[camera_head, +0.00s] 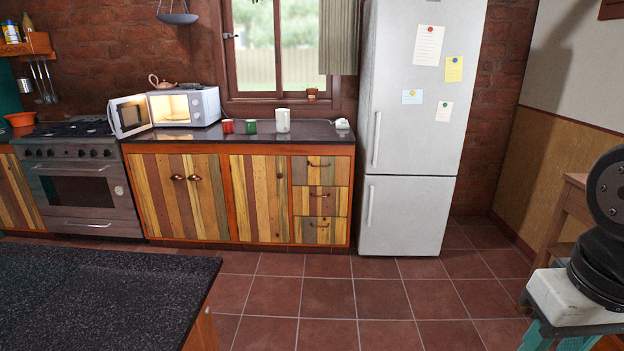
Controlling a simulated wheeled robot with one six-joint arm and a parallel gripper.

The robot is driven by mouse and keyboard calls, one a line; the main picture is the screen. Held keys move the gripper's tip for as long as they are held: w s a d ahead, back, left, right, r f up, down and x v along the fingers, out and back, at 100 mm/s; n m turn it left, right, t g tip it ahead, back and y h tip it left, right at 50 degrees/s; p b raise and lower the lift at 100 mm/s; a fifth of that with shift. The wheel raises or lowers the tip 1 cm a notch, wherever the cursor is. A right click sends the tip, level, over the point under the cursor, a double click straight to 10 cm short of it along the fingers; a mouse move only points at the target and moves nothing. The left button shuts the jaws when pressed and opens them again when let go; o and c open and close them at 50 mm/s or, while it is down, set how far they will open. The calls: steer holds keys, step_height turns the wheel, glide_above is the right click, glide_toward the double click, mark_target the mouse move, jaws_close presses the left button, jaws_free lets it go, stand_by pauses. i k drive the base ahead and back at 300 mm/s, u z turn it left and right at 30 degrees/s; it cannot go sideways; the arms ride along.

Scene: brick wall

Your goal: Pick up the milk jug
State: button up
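A white jug-like container (283,121) stands upright on the dark counter (260,138) under the window. It looks like the milk jug, but it is too small to be certain. A green cup (252,127) and a red cup (227,126) stand just left of it. My gripper is not in view. Only a dark part that looks like my arm shows at the right edge, far from the counter.
An open microwave (207,104) stands left of the cups, with a stove (80,190) beyond it. A tall fridge (412,215) borders the counter's right end. A dark island counter (90,300) fills the near left. The tiled floor (330,297) between is clear.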

mark_target(283, 116)
steer(key=u, duration=0.05)
steer(key=i, duration=2)
steer(key=u, duration=0.3)
steer(key=i, duration=2)
steer(key=u, duration=0.3)
steer(key=i, duration=1.1)
steer(key=u, duration=0.05)
